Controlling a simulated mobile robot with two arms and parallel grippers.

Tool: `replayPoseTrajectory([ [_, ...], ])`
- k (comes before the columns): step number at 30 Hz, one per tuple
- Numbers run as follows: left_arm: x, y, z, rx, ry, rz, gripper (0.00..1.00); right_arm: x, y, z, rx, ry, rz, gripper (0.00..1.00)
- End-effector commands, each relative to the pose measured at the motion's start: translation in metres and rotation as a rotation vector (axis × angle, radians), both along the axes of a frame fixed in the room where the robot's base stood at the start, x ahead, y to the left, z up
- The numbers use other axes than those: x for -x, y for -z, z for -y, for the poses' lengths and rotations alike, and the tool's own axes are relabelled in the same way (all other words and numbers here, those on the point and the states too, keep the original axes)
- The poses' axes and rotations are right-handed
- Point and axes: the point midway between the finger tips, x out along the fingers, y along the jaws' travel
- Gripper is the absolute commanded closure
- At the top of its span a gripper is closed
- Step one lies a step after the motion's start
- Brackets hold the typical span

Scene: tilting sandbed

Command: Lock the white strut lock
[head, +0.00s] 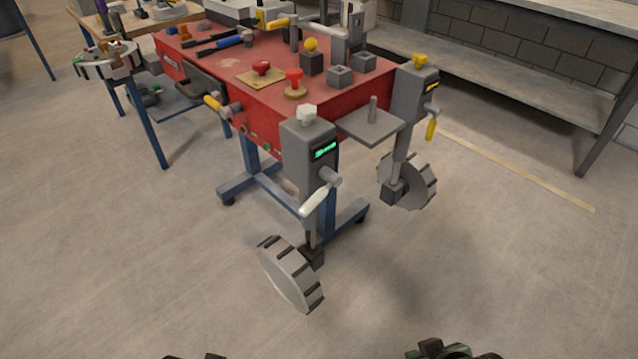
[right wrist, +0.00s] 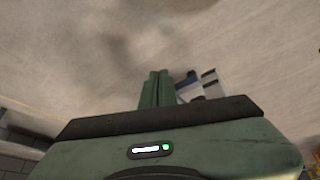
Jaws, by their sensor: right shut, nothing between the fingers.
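The white strut lock (head: 307,158) is a grey upright box with a white knob on top and a lit green display. Its white-handled lever (head: 316,200) points down and to the left from the pivot on its lower right side. A strut with a ribbed wheel (head: 289,274) hangs below it. My right gripper (head: 455,349) shows only in part at the bottom edge, well apart from the lock. In the right wrist view its green fingers (right wrist: 155,75) are together and empty over the floor. Only a dark bit of what may be my left gripper (head: 195,356) shows at the bottom edge.
A second strut lock (head: 414,90) with a yellow knob and yellow handle stands at the right corner of the red bed (head: 215,70). A grey plate with a post (head: 370,126) juts out between the locks. Floor in front is clear. A bench (head: 520,65) stands behind.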

Motion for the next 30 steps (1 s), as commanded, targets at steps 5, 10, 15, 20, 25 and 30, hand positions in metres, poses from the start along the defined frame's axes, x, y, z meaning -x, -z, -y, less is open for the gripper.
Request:
replayPoseTrajectory([
  [5,0.004,0.017,0.001,-0.003,0.005,-0.037,0.39,-0.033,-0.063,-0.026,-0.01,-0.109,0.109,1.0],
  [10,0.02,0.043,-0.001,-0.006,0.011,-0.066,0.39,-0.059,-0.109,-0.051,-0.016,-0.21,0.211,1.0],
  [15,0.05,0.062,-0.005,-0.009,0.017,-0.096,0.39,-0.082,-0.156,-0.076,-0.02,-0.307,0.312,1.0],
  [20,0.088,0.071,-0.011,-0.013,0.024,-0.124,0.39,-0.101,-0.202,-0.099,-0.023,-0.395,0.408,1.0],
  [25,0.134,0.072,-0.019,-0.017,0.029,-0.152,0.39,-0.117,-0.247,-0.122,-0.022,-0.484,0.504,1.0],
  [30,0.174,0.067,-0.027,-0.02,0.035,-0.172,0.39,-0.127,-0.279,-0.139,-0.019,-0.55,0.576,1.0],
])
